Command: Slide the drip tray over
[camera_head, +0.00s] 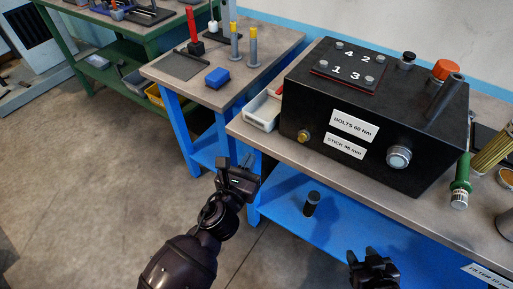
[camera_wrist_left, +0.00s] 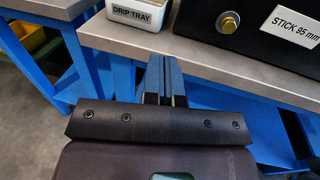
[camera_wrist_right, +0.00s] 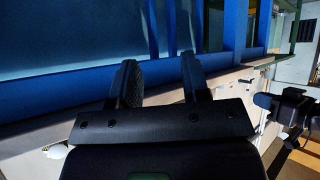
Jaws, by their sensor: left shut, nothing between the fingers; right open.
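The drip tray (camera_head: 262,112) is a small white open tray on the grey bench top, at its left end beside the black box. Its labelled front wall shows in the left wrist view (camera_wrist_left: 132,16), at the top. My left gripper (camera_head: 246,160) is shut and empty, in front of the bench edge and below the tray, apart from it. Its fingers (camera_wrist_left: 163,80) point toward the bench edge in the left wrist view. My right gripper (camera_head: 372,258) is open and empty, low in front of the bench; its two fingers (camera_wrist_right: 158,82) stand apart in the right wrist view.
The black box (camera_head: 375,115) with bolts, a brass plug and labels fills the bench right of the tray. A green-handled tool (camera_head: 461,182) lies to its right. A dark cylinder (camera_head: 312,203) stands on the blue lower shelf. Another bench (camera_head: 220,90) stands behind, left.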

